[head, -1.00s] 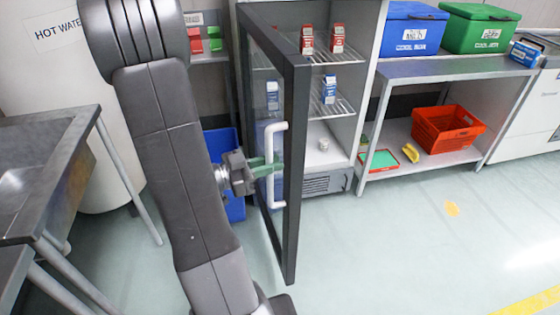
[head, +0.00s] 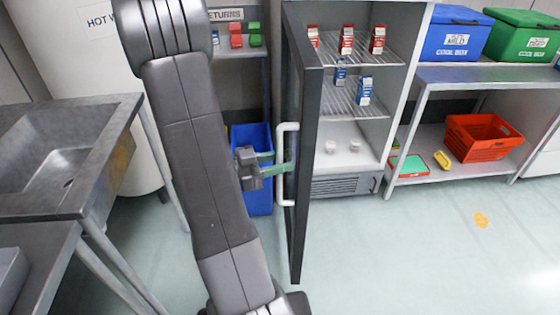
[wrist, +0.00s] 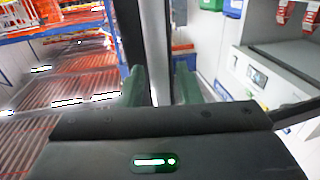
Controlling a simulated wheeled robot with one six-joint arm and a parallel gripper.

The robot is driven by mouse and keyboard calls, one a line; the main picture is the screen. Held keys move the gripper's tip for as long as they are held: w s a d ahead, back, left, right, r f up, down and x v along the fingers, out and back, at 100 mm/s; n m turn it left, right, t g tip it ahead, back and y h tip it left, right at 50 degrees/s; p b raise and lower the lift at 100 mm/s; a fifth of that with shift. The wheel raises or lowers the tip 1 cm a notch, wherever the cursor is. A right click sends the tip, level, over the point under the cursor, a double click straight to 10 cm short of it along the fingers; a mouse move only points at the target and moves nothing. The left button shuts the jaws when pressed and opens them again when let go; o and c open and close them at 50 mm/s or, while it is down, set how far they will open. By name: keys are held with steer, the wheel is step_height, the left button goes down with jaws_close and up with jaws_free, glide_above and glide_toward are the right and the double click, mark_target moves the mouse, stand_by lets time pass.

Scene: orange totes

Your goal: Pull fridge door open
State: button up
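The fridge door (head: 306,150) is a dark-framed panel, swung open and seen nearly edge-on in the head view. Its white vertical bar handle (head: 280,190) is on the left face. My gripper (head: 272,164) is at the handle's middle, with green fingers on either side of the bar. In the wrist view the pale bar (wrist: 157,50) runs between the two fingers (wrist: 162,88), which look closed against it. The fridge (head: 345,140) shows wire shelves with red and blue cartons and small white cups.
A metal sink bench (head: 70,150) stands at the left, near my arm. A blue bin (head: 262,205) stands behind the handle. A metal table (head: 420,135) with boxes and an orange tote (head: 480,138) is at the right.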

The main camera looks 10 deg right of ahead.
steer(key=shift+a, duration=0.1)
steer(key=s+a, duration=0.1)
steer(key=a, duration=1.2)
steer(key=shift+a, duration=0.3)
steer(key=d, duration=1.4)
steer(key=shift+w, duration=0.45)
